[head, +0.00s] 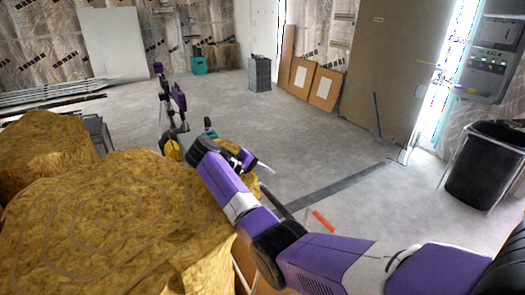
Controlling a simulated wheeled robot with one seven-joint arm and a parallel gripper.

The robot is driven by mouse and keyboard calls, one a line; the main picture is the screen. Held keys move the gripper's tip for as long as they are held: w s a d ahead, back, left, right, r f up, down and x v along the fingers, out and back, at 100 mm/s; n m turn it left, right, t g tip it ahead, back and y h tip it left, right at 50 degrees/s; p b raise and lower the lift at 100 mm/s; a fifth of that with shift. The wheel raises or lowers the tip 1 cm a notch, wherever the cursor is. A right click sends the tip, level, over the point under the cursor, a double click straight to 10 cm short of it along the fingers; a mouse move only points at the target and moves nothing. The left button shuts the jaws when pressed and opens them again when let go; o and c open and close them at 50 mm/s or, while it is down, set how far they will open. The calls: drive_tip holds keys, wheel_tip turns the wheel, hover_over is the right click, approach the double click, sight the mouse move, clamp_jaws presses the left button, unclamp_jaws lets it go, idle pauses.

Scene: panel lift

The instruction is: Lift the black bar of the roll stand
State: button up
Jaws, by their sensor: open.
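My purple, white and black arm reaches from the lower right over to the middle left. My gripper (252,162) is at the arm's far end, small and partly hidden behind my own wrist, with a pale pointed finger showing. It is open, and I see nothing held in it. A dark bar (284,208) shows just below and right of it, partly covered by my arm. I take it for the black bar of the roll stand. I cannot tell whether gripper and bar touch. Most of the stand is hidden behind the arm and the yellow rolls.
Bulky yellow rolls (105,215) fill the lower left. A purple and black upright (179,97) stands behind my wrist. A red-orange strip (323,221) lies on the floor. A black bin (485,172) stands at right, a grey crate (260,74) at back. The middle floor is clear.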

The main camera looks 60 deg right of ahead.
wheel_tip(320, 180, up, 12)
drive_tip(key=shift+b, duration=0.4)
drive_tip(key=shift+a, duration=0.1)
idle(0.4)
